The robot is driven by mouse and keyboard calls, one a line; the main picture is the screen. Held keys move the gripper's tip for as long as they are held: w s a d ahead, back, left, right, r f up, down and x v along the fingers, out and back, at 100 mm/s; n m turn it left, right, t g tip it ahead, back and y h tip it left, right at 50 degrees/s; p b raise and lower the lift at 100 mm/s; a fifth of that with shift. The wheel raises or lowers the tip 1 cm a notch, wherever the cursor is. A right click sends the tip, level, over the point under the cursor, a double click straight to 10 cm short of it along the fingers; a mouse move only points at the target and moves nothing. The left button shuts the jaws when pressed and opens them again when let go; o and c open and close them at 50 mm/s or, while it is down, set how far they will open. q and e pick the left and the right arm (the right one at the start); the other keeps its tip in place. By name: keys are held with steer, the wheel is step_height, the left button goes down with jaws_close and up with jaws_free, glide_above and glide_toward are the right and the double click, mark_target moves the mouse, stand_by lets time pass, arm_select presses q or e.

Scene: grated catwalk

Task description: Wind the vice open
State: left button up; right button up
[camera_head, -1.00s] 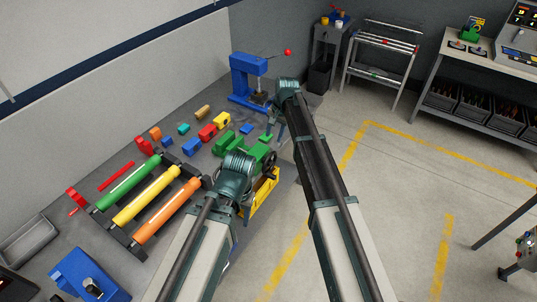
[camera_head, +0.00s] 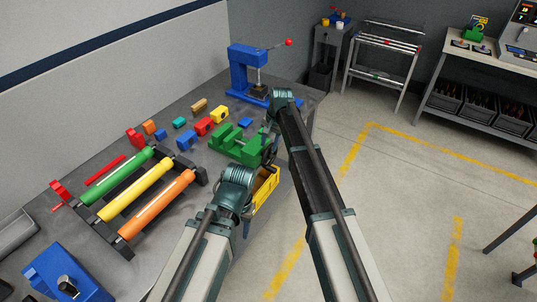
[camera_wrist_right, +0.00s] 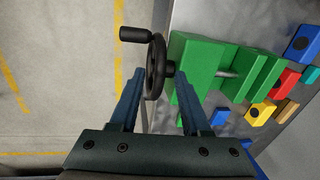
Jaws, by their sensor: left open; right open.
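The green vice (camera_head: 236,146) sits on the grey bench near its right edge. In the right wrist view, the vice (camera_wrist_right: 196,75) is right of the fingers, with a gap between its green blocks bridged by a grey rod. Its black handwheel (camera_wrist_right: 155,68) faces away from the bench, its crank knob (camera_wrist_right: 137,34) sticking out left. My right gripper (camera_wrist_right: 158,76) is open, with the wheel's near part between its fingertips, not clamped. In the head view, my right gripper (camera_head: 271,127) is beside the vice, partly hidden by its wrist. My left gripper (camera_head: 246,227) is open, low beside the bench front.
A yellow bin (camera_head: 264,190) hangs at the bench edge, close to my left gripper. A blue press (camera_head: 242,75) stands behind the vice. Coloured blocks (camera_head: 203,126) and a roller rack (camera_head: 127,247) lie to the left. The floor (camera_head: 400,200) to the right is clear.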

steer(key=shift+w+a+f+b, duration=0.15)
steer(key=shift+f+b, duration=0.4)
steer(key=shift+f, duration=0.4)
jaws_close()
